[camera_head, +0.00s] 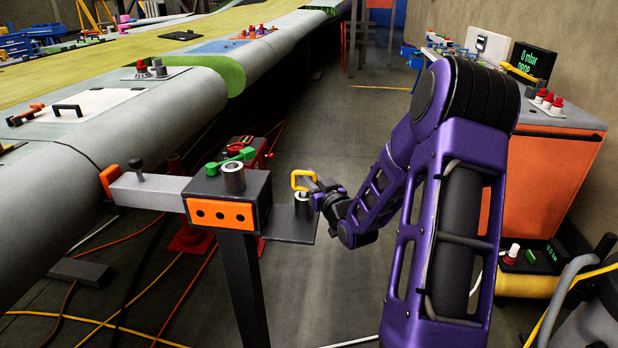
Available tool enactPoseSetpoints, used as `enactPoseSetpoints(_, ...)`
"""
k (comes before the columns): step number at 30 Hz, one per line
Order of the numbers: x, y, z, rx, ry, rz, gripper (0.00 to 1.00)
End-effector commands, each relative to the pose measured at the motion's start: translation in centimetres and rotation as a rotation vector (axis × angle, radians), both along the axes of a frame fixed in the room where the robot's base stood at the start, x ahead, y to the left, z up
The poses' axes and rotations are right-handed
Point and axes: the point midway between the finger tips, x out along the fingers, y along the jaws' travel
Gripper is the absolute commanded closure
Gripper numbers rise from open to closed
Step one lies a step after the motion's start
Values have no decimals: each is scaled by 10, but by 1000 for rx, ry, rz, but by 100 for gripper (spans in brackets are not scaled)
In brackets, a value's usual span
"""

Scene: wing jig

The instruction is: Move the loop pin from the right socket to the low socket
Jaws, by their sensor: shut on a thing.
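The loop pin (299,175) shows as a yellow loop handle held at the tips of my gripper (318,187). My gripper comes in from the right and is shut on it. The loop is directly over a dark round socket (304,200) on the low plate (291,227) to the right of the post head. The pin's shank is mostly hidden, so I cannot tell whether it is in this socket or above it. Another round socket (234,180), with a pale rim and open top, stands on the post head (205,190), higher and to the left.
A grey beam (150,191) with an upright dark peg joins the post head to the wing (60,180). An orange cabinet (553,170) stands at the right. Cables cross the floor.

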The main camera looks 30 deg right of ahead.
Motion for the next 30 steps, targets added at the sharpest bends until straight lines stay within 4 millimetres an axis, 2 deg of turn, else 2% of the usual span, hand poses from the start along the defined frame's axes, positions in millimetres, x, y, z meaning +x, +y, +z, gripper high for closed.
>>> enactPoseSetpoints(2,0,0,-3,0,-1,0,100)
enactPoseSetpoints(3,0,0,-1,0,0,0,78)
enactPoseSetpoints(7,0,0,-1,0,0,0,55)
enactPoseSetpoints(16,0,0,0,0,0,0,55)
enactPoseSetpoints(21,0,0,11,1,0,0,55)
enactPoseSetpoints(23,-13,0,5,0,2,-1,55)
enactPoseSetpoints(30,-69,-1,5,0,3,-3,55)
